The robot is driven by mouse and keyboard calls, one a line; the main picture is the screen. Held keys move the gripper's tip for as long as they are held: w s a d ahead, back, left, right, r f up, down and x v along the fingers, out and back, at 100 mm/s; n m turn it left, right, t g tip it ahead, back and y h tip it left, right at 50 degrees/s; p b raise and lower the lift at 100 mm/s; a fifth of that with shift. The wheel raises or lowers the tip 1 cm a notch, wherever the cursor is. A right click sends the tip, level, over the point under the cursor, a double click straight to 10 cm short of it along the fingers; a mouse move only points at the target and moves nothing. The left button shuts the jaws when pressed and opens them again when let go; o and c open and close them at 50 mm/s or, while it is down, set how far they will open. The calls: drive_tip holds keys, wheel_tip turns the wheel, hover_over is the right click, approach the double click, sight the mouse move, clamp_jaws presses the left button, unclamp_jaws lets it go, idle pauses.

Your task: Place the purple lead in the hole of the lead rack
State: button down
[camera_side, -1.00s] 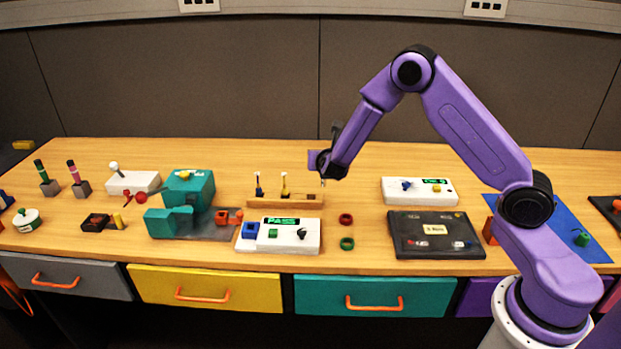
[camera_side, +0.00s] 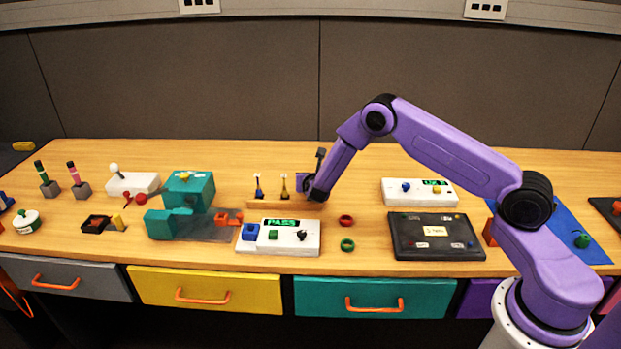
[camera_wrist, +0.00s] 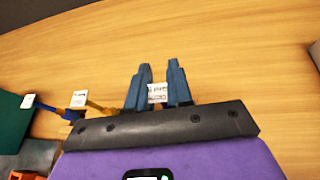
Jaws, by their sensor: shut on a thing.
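The lead rack (camera_side: 262,204) is a low wooden bar near the middle of the table. A blue lead (camera_side: 259,190) and a yellow lead (camera_side: 284,188) stand in it. The wrist view also shows the blue lead (camera_wrist: 62,112) and the yellow lead (camera_wrist: 100,108), both with white tags, left of my fingers. My gripper (camera_wrist: 159,70) points down at the rack's right end, shut on the purple lead. Only the lead's white tag (camera_wrist: 157,93) shows clearly between the fingers. The lead's lower end and the hole are hidden, so I cannot tell whether they meet.
A white tester box (camera_side: 290,244) with a PASS display stands in front of the rack. A teal machine (camera_side: 188,191) stands left of the rack. The table behind the rack is clear.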

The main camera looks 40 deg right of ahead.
drive_tip(key=c, duration=1)
unclamp_jaws()
drive_tip(key=shift+f, duration=0.1)
drive_tip(key=shift+s+a+r, duration=0.15)
drive_tip(key=shift+r, duration=0.1)
drive_tip(key=v, duration=1.1)
drive_tip(key=shift+s+a+r, duration=0.1)
drive_tip(key=shift+s+r, duration=0.1)
drive_tip(key=shift+s, duration=0.15)
drive_tip(key=s+a+r+m+g, duration=0.1)
drive_tip(key=s+r+m+g, duration=0.1)
drive_tip(key=s+r+m, duration=0.35)
drive_tip(key=s+a+r+m+g, duration=0.1)
drive_tip(key=s+r+m+g, duration=0.15)
drive_tip(key=s, duration=0.65)
drive_tip(key=s+a+r+m+g+y, duration=0.1)
drive_tip(key=s+m+g+y, duration=0.1)
drive_tip(key=s, duration=0.6)
drive_tip(key=s+a+r+m+g+y, duration=0.1)
drive_tip(key=s+r+m+g+y, duration=0.1)
drive_tip(key=s, duration=0.7)
drive_tip(key=s+a+r+m+g+y, duration=0.1)
drive_tip(key=s+a+m+g+y, duration=0.1)
drive_tip(key=s, duration=0.7)
drive_tip(key=shift+a+r+m+y, duration=0.1)
drive_tip(key=shift+r+m+y, duration=0.15)
drive_tip(key=shift+y, duration=0.35)
drive_tip(key=shift+r+m+y, duration=0.15)
drive_tip(key=shift+m+y, duration=0.2)
drive_tip(key=shift+y, duration=0.25)
